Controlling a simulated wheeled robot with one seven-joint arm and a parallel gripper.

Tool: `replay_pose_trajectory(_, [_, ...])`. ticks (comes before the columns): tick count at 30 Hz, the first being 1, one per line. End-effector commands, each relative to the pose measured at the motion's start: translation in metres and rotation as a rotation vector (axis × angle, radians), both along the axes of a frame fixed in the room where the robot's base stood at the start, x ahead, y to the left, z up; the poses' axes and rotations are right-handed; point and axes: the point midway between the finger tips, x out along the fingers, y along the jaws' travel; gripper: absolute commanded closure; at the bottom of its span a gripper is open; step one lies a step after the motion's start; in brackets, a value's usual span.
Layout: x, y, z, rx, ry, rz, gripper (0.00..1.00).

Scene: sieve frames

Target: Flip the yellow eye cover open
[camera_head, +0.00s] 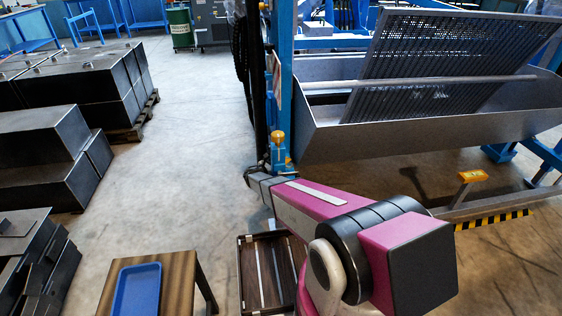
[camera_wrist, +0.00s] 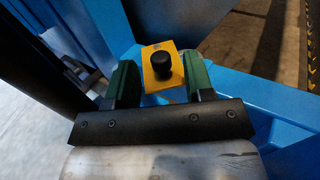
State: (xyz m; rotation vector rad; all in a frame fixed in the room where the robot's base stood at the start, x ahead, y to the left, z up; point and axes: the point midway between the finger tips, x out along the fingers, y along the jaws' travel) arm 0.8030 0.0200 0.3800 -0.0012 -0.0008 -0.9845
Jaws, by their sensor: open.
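In the wrist view, a small yellow plate with a round black knob (camera_wrist: 160,66) sits on the blue frame, and I take it to be the yellow eye cover. My gripper (camera_wrist: 157,84) is open, with one green finger on each side of this yellow part. I cannot tell whether either finger touches it. In the head view, a small yellow piece (camera_head: 277,138) shows on the blue post just above the end of my arm, probably the same part. My gripper's fingers are not clear in that view. I cannot make out a hinge.
The blue post (camera_head: 275,95) stands beside a grey trough (camera_head: 410,130) with a raised perforated screen (camera_head: 440,60). An orange-topped pedestal (camera_head: 472,176) stands at right. A stool with a blue tray (camera_head: 137,290) and dark crates (camera_head: 85,85) are at left. Open floor lies between.

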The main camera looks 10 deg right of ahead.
Motion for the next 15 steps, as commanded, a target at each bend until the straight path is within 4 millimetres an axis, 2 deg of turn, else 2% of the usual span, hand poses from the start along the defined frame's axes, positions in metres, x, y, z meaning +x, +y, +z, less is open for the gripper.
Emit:
replay_pose_trajectory(6, [0.015, -0.021, -0.001, 0.001, 0.000, -0.001, 0.52])
replay_pose_trajectory(15, [0.018, -0.026, 0.000, 0.001, 0.000, 0.001, 0.52])
